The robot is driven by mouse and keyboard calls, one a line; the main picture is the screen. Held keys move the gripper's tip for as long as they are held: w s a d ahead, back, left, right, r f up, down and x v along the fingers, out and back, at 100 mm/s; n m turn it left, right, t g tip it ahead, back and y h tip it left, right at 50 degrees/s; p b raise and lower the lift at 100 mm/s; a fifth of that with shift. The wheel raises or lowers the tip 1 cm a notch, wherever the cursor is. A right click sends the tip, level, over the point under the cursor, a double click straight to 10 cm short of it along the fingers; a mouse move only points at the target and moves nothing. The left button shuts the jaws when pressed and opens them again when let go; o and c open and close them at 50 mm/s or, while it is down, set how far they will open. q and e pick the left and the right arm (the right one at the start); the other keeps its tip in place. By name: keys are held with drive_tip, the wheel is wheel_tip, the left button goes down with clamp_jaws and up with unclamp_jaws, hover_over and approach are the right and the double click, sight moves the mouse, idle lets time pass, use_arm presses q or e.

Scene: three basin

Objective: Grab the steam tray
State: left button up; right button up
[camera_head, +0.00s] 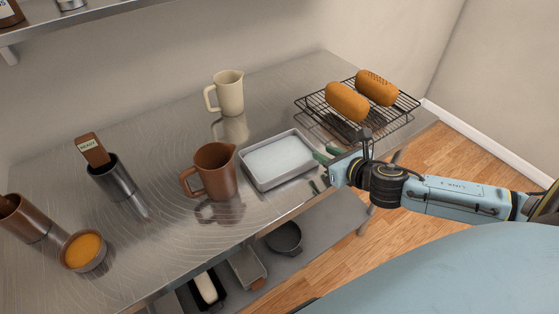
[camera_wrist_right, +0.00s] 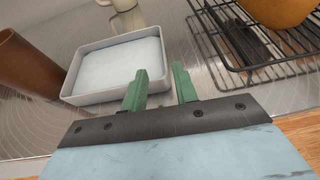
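The steam tray (camera_head: 290,177) is a shallow light-grey rectangular pan holding something flat and whitish. It sits on the metal table, right of the brown pitcher. It also shows in the right wrist view (camera_wrist_right: 105,97), left of centre. My right gripper (camera_head: 326,155) has green fingers and is at the tray's right side. In the right wrist view the fingers (camera_wrist_right: 160,88) are apart with nothing held between them. The left finger overlaps the tray's right corner in that picture; I cannot tell whether it touches. My left gripper is not in view.
A brown pitcher (camera_head: 216,172) stands close left of the tray, a cream pitcher (camera_head: 229,94) behind it. A black wire rack (camera_head: 390,122) with two brown loaves is at the right. Metal and brown containers stand at the left. A lower shelf (camera_head: 330,226) holds pans.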

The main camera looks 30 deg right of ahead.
sight(310, 143)
drive_tip(key=x, duration=0.2)
drive_tip(key=shift+w+f, duration=0.1)
drive_tip(key=shift+w, duration=0.15)
drive_tip(key=shift+d+x, duration=0.15)
drive_tip(key=shift+x, duration=1.2)
drive_tip(key=shift+d+x, duration=0.15)
drive_tip(key=shift+x, duration=1.2)
drive_tip(key=shift+r, duration=0.25)
clamp_jaws()
